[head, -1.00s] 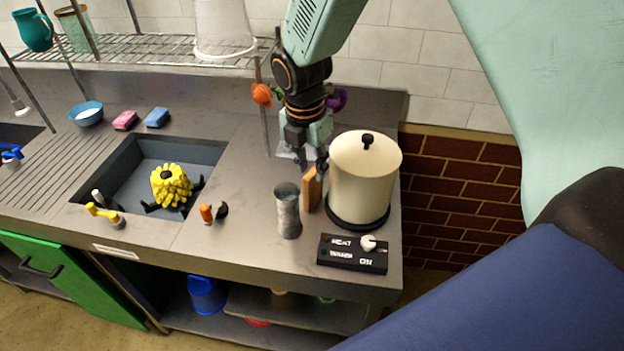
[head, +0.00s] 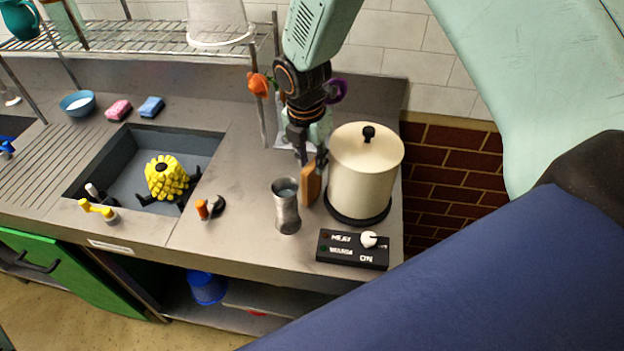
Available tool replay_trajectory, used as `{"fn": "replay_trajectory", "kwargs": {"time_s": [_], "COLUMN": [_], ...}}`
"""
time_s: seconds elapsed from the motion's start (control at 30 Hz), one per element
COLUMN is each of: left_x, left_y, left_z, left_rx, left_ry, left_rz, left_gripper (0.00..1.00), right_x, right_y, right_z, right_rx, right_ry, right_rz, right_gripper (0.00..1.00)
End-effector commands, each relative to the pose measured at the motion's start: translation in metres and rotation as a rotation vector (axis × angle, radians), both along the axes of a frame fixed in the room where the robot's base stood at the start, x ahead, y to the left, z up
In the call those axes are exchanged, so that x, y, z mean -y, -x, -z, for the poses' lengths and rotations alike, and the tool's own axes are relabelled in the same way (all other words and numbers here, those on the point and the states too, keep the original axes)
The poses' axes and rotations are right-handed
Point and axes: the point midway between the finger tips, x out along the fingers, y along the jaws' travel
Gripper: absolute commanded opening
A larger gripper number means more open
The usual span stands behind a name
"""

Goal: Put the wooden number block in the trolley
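The wooden block (head: 312,184) stands upright on the steel counter, between a grey metal cup and a cream pot. It is thin and orange-brown; no number can be read on it from here. My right gripper (head: 312,160) reaches down from the top of the view to the block's upper edge. Its dark fingers are apart, one at each side of the block's top. Whether they touch the block cannot be told. My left gripper is not in view. No trolley can be made out in this view.
The cream lidded pot (head: 364,172) stands close right of the block, the metal cup (head: 286,206) close left. A black control box (head: 352,250) lies in front. A sink (head: 122,182) holds a yellow object (head: 166,177). A wire shelf (head: 130,42) runs along the back.

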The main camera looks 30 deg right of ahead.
Motion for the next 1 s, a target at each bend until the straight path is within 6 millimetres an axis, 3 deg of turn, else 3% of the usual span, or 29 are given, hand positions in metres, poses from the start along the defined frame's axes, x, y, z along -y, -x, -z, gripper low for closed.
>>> {"fn": "replay_trajectory", "kwargs": {"time_s": [0.2,0.47,0.83,1.0], "left_x": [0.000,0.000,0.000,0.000], "left_y": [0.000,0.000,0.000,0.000], "left_z": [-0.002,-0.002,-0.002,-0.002], "left_rx": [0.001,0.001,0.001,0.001], "left_ry": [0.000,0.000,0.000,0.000], "left_rz": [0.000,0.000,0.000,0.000], "left_gripper": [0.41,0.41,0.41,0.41], "right_x": [0.004,0.005,0.005,0.005], "right_y": [-0.004,-0.006,-0.006,-0.005], "right_z": [0.026,0.029,0.029,0.029], "right_rx": [-0.001,0.000,-0.001,-0.002], "right_ry": [0.000,0.000,0.000,0.000], "right_rz": [0.001,0.001,0.001,0.001], "right_gripper": [0.30,0.30,0.00,0.00]}}
